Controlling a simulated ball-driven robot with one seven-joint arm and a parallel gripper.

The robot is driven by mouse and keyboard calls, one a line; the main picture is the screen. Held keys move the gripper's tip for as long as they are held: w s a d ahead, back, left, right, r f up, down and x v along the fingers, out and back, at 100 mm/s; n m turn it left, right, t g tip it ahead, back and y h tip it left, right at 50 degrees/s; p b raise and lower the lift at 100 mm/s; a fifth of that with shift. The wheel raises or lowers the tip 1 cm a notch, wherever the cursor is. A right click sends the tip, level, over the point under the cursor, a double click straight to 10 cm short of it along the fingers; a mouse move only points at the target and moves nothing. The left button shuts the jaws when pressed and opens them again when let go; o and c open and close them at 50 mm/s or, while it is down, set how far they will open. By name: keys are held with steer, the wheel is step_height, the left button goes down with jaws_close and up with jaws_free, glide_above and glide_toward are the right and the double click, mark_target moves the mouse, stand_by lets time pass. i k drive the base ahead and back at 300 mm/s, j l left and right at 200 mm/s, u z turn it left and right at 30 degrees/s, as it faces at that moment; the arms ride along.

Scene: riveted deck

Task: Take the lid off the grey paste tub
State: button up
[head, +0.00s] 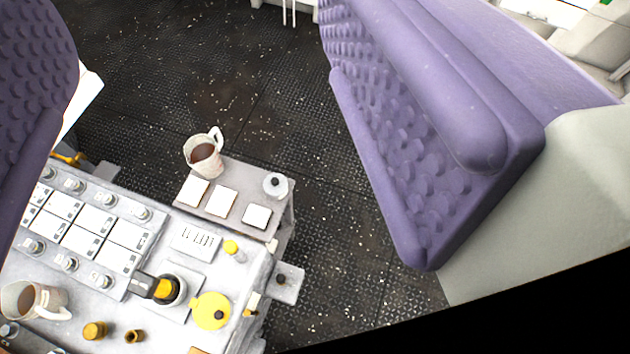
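I cannot make out a grey paste tub with certainty. A small pale round piece with a dark knob on top (275,185) sits at the right end of the console's raised back part; I cannot tell whether it is a lidded tub or a control. A yellow round disc with a small knob (211,311) is on the console's right side; I cannot tell whether it is a lid. My gripper does not show in this view.
The grey console (185,255) carries buttons, knobs and a black-and-yellow lever (155,288). A mug (205,155) stands at its back edge, another mug (35,300) at left. Purple padded seats (430,130) flank it. The dark deck (210,80) behind is clear.

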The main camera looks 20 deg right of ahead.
mark_target(274, 184)
steer(key=i+l+u, duration=0.15)
steer(key=l, duration=0.35)
steer(key=i+l+u, duration=0.2)
steer(key=l+u, duration=0.15)
steer(key=l, duration=0.2)
steer(key=i+l+u, duration=0.2)
steer(key=l, duration=0.15)
steer(key=l+u, duration=0.2)
steer(key=i+u, duration=0.4)
steer(key=i, duration=0.3)
